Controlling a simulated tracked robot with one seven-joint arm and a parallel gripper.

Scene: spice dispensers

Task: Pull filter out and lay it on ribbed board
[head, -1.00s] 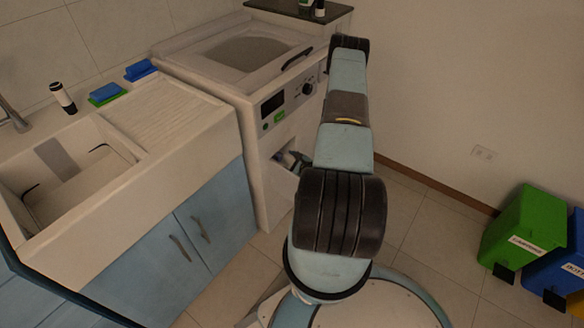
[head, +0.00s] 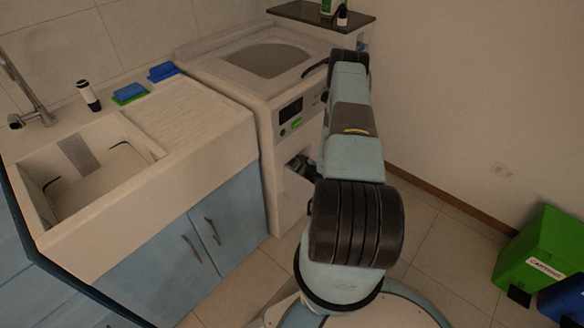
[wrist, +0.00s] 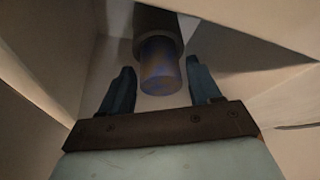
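The filter (wrist: 160,66) is a bluish-brown cylinder seated in a dark round socket in the wrist view, inside a pale recess. My gripper (wrist: 160,88) is open, with one blue finger on each side of the filter's end. Gaps show between the fingers and the filter. In the head view my gripper (head: 303,168) is at the opening low in the front of the washing machine (head: 291,135), mostly hidden by the machine and my arm. The filter is hidden there. The ribbed board (head: 185,115) is the pale grooved drainboard right of the sink basin, and it is bare.
The sink basin (head: 95,195) has a tap (head: 30,100) at its back left. A dark-capped bottle (head: 88,96), a green and blue sponge (head: 130,93) and a blue one (head: 163,72) stand along the back ledge. Green bin (head: 540,255) at right.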

